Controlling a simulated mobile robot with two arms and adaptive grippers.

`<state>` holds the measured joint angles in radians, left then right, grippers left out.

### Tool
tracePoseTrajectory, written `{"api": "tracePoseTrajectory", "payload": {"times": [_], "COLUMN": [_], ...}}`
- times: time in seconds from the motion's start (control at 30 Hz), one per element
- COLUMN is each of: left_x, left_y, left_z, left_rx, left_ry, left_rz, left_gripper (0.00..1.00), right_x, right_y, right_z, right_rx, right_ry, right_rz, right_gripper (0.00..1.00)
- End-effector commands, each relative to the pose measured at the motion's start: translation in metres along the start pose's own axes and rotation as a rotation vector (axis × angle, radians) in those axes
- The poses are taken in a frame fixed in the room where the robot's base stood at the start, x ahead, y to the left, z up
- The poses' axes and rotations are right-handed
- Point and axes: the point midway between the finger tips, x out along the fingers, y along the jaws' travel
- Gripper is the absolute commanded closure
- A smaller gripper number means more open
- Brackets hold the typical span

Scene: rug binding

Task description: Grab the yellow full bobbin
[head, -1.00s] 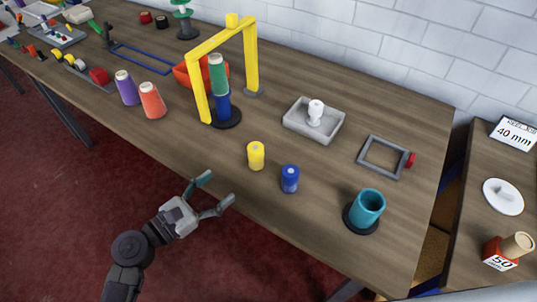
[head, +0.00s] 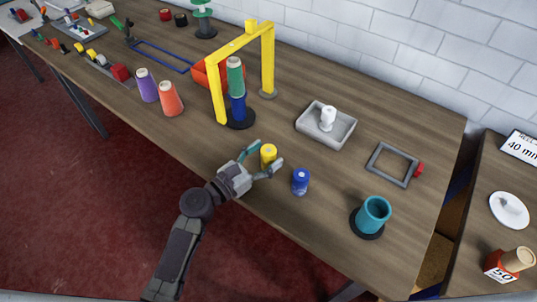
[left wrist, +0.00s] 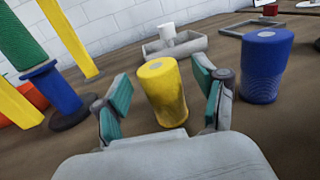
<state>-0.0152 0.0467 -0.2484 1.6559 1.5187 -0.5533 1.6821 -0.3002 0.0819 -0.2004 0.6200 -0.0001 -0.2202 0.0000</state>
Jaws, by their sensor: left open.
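The yellow full bobbin (head: 268,155) stands upright on the wooden table near its front edge. My left gripper (head: 263,161) is open, with its fingers on either side of the bobbin. In the left wrist view the yellow bobbin (left wrist: 162,90) stands between the two teal-padded fingers of the left gripper (left wrist: 165,100), with a visible gap on each side. A blue bobbin (head: 300,181) stands upright just to the right; it also shows in the left wrist view (left wrist: 264,68). My right gripper is not in view.
A yellow frame (head: 216,95) with green and blue spools stands behind. A grey tray (head: 313,133) holds a white bobbin (head: 327,118). A teal cup (head: 374,213) and a grey square frame (head: 374,165) are at the right. Purple (head: 147,86) and orange (head: 171,98) cones stand left.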

Motion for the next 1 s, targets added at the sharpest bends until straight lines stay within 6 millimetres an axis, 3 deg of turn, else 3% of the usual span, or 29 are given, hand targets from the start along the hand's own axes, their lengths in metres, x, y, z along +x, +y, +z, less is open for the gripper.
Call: {"api": "tracePoseTrajectory", "payload": {"times": [0.1, 0.37, 0.77, 1.0], "left_x": [0.0114, 0.0133, 0.0129, 0.013], "left_y": [0.0006, 0.0001, 0.0002, 0.0003], "left_z": [0.0, -0.0012, -0.0011, 0.0016], "left_rx": [0.0, 0.0, 0.0, 0.001], "left_ry": [0.0, 0.002, 0.002, 0.001], "left_rz": [0.0, 0.0, 0.0, 0.0], "left_gripper": [0.29, 0.29, 0.95, 0.95], "right_x": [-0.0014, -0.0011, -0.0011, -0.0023], "right_y": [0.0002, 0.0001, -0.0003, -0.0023], "right_z": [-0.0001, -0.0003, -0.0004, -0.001], "right_rx": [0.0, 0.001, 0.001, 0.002], "right_ry": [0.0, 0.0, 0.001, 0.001], "right_rz": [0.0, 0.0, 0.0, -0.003], "right_gripper": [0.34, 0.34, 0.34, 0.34]}}
